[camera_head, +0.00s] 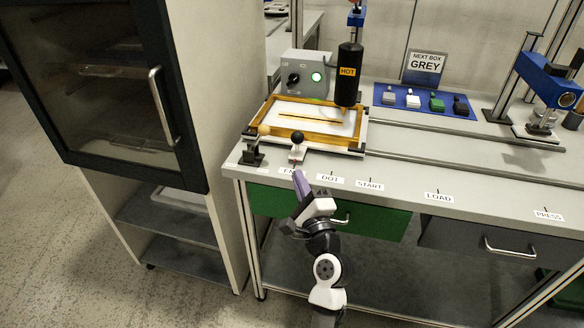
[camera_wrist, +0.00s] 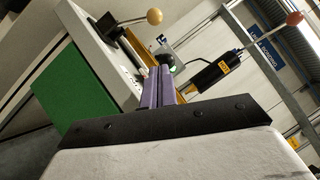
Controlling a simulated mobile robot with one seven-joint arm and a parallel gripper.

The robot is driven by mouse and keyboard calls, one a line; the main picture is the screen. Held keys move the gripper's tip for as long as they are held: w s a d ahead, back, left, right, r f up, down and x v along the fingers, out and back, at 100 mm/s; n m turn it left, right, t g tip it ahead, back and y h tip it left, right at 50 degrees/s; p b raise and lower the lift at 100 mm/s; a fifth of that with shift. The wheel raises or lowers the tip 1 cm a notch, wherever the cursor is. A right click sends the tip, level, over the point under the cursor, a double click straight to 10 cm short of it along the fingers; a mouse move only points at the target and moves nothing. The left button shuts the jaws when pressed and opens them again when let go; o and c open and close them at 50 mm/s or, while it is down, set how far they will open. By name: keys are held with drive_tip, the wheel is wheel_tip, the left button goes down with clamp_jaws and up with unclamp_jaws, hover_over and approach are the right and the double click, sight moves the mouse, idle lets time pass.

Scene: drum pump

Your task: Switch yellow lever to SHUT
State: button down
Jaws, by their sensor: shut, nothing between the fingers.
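The yellow lever has a pale yellow ball knob (camera_head: 263,130) on a black base at the front left of the bench; it also shows in the wrist view (camera_wrist: 154,16), with its dark rod slanting from the base. A second lever with a black ball knob (camera_head: 297,138) stands to its right. My gripper (camera_head: 298,176) has purple fingers, pressed together and empty, at the bench's front edge just before the black-knob lever. In the wrist view, the fingertips (camera_wrist: 160,72) overlap the black knob; I cannot tell whether they touch it. No SHUT label is readable.
A yellow-framed tray (camera_head: 318,140) lies behind the levers, under a black HOT cylinder (camera_head: 349,75). A grey control box (camera_head: 306,76) stands behind it. Labels such as DOT and START (camera_head: 369,186) line the front edge. A cabinet (camera_head: 120,90) stands left.

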drive_tip(key=p, duration=0.3)
approach(258, 138)
drive_tip(key=w+d, duration=0.1)
drive_tip(key=w+d+r, duration=0.1)
drive_tip(key=d, duration=0.1)
drive_tip(key=w+d+r, duration=0.1)
drive_tip(key=w, duration=0.1)
drive_tip(key=shift+w+d, duration=0.15)
drive_tip(key=shift+d, duration=0.2)
drive_tip(key=shift+w+a+r+p, duration=0.25)
drive_tip(key=shift+a+p, duration=0.1)
drive_tip(key=shift+a, duration=0.15)
drive_tip(key=shift+w+a+r+p, duration=0.2)
drive_tip(key=shift+a+p, duration=0.1)
drive_tip(key=shift+a, duration=0.2)
drive_tip(key=shift+w+a, duration=0.2)
drive_tip(key=shift+a, duration=0.2)
drive_tip(key=shift+w+r, duration=0.1)
drive_tip(key=shift+r+p, duration=0.1)
drive_tip(key=shift+p, duration=0.25)
